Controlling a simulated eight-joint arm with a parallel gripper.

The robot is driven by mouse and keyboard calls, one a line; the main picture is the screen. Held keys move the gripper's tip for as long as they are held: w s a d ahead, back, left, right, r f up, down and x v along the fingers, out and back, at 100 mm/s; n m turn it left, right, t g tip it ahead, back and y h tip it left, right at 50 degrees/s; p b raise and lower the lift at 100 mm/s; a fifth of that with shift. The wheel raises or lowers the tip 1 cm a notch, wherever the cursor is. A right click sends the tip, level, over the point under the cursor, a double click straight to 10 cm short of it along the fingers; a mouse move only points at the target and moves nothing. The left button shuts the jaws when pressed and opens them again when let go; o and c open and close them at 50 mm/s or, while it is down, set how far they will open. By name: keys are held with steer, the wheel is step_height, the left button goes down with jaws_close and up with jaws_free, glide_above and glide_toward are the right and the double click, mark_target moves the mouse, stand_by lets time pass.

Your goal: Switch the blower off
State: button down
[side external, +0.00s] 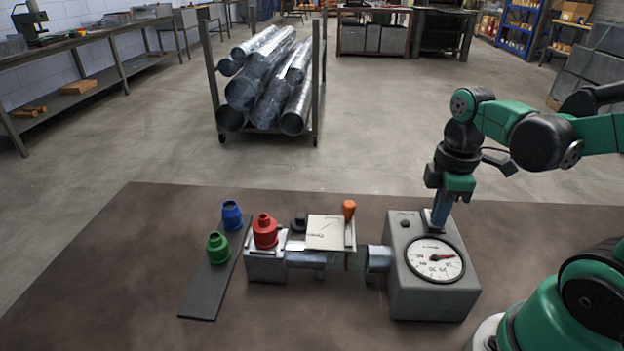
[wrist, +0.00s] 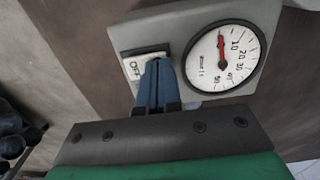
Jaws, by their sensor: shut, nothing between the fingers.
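The blower is a grey box (side external: 398,290) on the right of the table, with a round dial gauge (side external: 435,260) on its sloped face. The wrist view also shows the blower (wrist: 185,28) and the gauge (wrist: 228,55); its red needle points near the low numbers. A white switch plate (wrist: 133,67) marked OFF sits beside the gauge, partly hidden by my fingers. My gripper (side external: 437,226) points down at the switch, its blue fingers shut together and empty. In the wrist view my fingertips (wrist: 157,63) overlap the plate's edge; I cannot tell whether they touch it.
A duct assembly with a plate (side external: 325,232) and an orange-knobbed lever (side external: 349,210) joins the blower's left side. A red nozzle (side external: 265,232) sits at its left end. Blue (side external: 232,214) and green (side external: 218,248) nozzles stand on a dark strip (side external: 200,297). The table front is clear.

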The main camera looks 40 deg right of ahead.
mark_target(430, 213)
stand_by(0.3)
steer(key=shift+w+d+r, duration=0.25)
steer(key=shift+w+d, duration=0.25)
steer(key=shift+r, duration=0.15)
step_height(430, 213, up, 14)
stand_by(0.7)
steer(key=shift+w+d+f, duration=0.1)
steer(key=shift+w+f, duration=0.2)
steer(key=shift+w, duration=0.1)
